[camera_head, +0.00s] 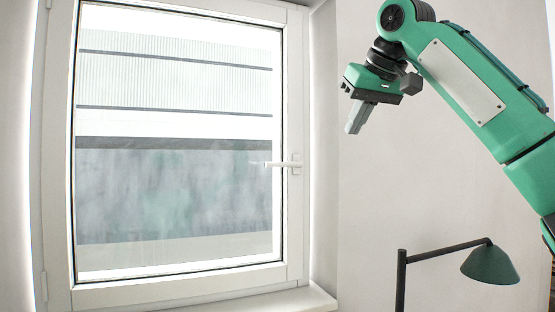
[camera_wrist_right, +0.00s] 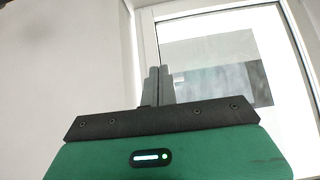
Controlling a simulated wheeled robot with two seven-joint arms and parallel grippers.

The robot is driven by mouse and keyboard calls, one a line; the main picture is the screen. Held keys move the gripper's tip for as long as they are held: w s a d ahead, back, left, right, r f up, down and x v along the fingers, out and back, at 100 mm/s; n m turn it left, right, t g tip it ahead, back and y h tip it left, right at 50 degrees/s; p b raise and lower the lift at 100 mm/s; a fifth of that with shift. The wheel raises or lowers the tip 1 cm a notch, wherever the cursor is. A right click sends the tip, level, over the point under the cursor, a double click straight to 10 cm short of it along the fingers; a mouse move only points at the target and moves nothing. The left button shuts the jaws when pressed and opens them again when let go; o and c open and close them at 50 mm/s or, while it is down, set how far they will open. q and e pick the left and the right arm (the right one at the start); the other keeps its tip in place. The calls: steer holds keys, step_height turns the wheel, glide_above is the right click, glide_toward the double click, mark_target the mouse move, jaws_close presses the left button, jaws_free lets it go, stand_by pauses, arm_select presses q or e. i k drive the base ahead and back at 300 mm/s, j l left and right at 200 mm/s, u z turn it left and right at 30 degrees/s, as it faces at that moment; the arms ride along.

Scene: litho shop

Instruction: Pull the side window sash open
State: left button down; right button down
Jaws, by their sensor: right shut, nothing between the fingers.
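The window sash (camera_head: 180,288) is a white frame around a large pane, and it looks closed in its outer frame. Its handle (camera_head: 285,164) sits on the right stile and points left, level. Hinges show on the left side. My right gripper (camera_head: 353,130) is shut and empty, in front of the wall to the right of the window, higher than the handle and apart from it. In the right wrist view the shut fingers (camera_wrist_right: 158,82) stand before the wall and the left edge of the window frame (camera_wrist_right: 148,40). My left gripper is not in view.
A dark green lamp (camera_head: 490,266) on a black arm stands at the lower right, below my right arm. A white sill (camera_head: 300,300) runs under the window. The space in front of the sash looks clear.

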mark_target(62, 290)
steer(key=i+j, duration=0.3)
steer(key=i, duration=0.25)
steer(key=i+j, duration=0.35)
steer(key=i, duration=0.2)
